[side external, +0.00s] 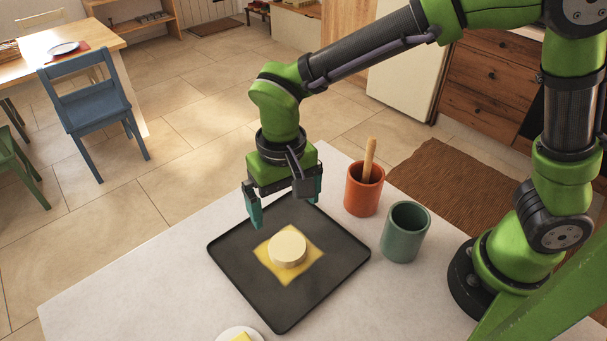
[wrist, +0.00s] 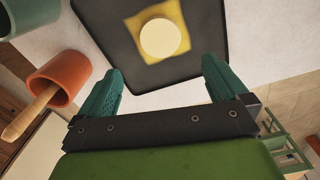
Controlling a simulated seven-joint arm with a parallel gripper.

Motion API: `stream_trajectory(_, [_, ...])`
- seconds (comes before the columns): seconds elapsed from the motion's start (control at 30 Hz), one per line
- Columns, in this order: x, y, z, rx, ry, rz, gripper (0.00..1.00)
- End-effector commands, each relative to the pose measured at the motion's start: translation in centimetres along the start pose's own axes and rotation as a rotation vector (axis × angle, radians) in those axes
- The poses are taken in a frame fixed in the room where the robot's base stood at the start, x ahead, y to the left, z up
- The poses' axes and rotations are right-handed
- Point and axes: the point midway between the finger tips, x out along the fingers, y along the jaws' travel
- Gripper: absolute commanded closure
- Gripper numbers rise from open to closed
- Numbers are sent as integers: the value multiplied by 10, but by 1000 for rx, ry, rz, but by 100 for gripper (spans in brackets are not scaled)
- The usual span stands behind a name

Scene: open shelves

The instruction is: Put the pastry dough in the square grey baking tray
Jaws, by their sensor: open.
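The square grey baking tray (side external: 331,287) lies flat on the pale worktop, dark and low-rimmed; it also shows in the wrist view (wrist: 112,40). On it lies a yellow square sheet (side external: 268,268), which looks like the pastry dough; it also shows in the wrist view (wrist: 182,22). A round cream disc (side external: 287,248) sits on top of the sheet and hides its middle; it also shows in the wrist view (wrist: 160,39). My gripper (side external: 285,208) is open and empty, above the tray's far side. Its two teal fingers (wrist: 162,78) are apart from the disc and sheet.
An orange cup (side external: 362,196) with a wooden-handled tool (side external: 369,158) and a green cup (side external: 404,232) stand right of the tray. A white plate (side external: 226,337) with something yellow is at the front edge of the picture. The worktop's left part is clear.

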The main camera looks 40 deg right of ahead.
Motion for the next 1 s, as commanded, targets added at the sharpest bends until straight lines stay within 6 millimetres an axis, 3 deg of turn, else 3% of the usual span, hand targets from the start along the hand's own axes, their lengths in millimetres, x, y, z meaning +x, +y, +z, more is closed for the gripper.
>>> stream_trajectory(0.17, [-26, 22, -6, 22, 28, -55, 0])
stream_trajectory(0.4, [-88, 110, -2, 85, 190, -238, 0])
stream_trajectory(0.6, [-114, 174, 22, 129, 388, -325, 0])
stream_trajectory(0.8, [-118, 204, 41, 150, 525, -340, 0])
stream_trajectory(1.0, [-118, 210, 45, 153, 558, -338, 0])
